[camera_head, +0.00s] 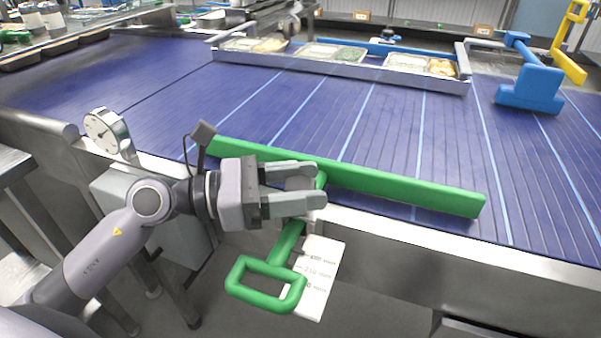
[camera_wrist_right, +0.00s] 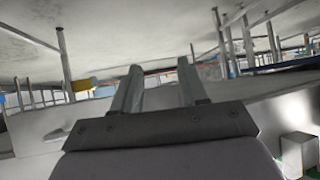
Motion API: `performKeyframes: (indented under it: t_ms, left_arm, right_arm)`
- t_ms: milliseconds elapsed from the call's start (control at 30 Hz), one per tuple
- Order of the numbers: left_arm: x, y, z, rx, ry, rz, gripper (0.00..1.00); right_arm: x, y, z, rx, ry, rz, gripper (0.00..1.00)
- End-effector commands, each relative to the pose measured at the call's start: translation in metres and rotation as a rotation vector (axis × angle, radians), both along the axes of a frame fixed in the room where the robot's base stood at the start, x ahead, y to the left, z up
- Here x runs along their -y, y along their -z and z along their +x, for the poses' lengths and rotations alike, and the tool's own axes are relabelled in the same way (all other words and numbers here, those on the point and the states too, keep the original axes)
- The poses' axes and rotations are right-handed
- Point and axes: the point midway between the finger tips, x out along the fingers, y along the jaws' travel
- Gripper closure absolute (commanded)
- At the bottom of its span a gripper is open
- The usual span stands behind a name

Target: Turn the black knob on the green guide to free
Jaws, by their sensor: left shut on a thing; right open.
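The green guide is a long bar (camera_head: 410,189) lying across the near edge of the blue belt, with an arm and a looped handle (camera_head: 265,286) reaching down over the front rail. My left gripper (camera_head: 318,186) is over the joint of bar and arm. My right gripper (camera_wrist_right: 158,85) is open and empty in the right wrist view, away from the guide.
A round dial gauge (camera_head: 104,131) stands on the rail left of my left gripper. A metal rack with food trays (camera_head: 335,68) crosses the belt behind. A blue guide block (camera_head: 531,89) stands at the back right. The belt (camera_head: 400,120) between is clear.

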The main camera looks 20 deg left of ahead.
Motion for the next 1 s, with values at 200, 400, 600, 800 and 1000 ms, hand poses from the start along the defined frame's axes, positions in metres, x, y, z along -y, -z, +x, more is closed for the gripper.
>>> performKeyframes:
  t_ms: [200, 400, 600, 800, 1000]
  left_arm:
    - [0.001, -0.008, -0.001, -0.006, -0.120, 0.000, 0.78]
    - [0.001, -0.009, -0.001, -0.006, -0.229, -0.001, 0.78]
    - [0.001, -0.007, -0.001, -0.005, -0.319, -0.002, 0.78]
    - [0.000, -0.004, 0.000, -0.003, -0.380, -0.001, 0.78]
    - [0.000, -0.002, 0.000, -0.001, -0.411, -0.001, 0.78]
  right_arm:
    - [0.002, -0.040, 0.001, 0.015, -0.005, -0.011, 0.57]
    - [0.011, -0.058, -0.004, 0.018, 0.001, -0.035, 0.57]
    - [0.017, -0.072, -0.012, 0.004, 0.015, -0.046, 0.57]
    - [0.014, -0.091, -0.011, 0.008, 0.017, -0.040, 0.57]
    - [0.013, -0.099, -0.011, 0.009, 0.015, -0.039, 0.57]
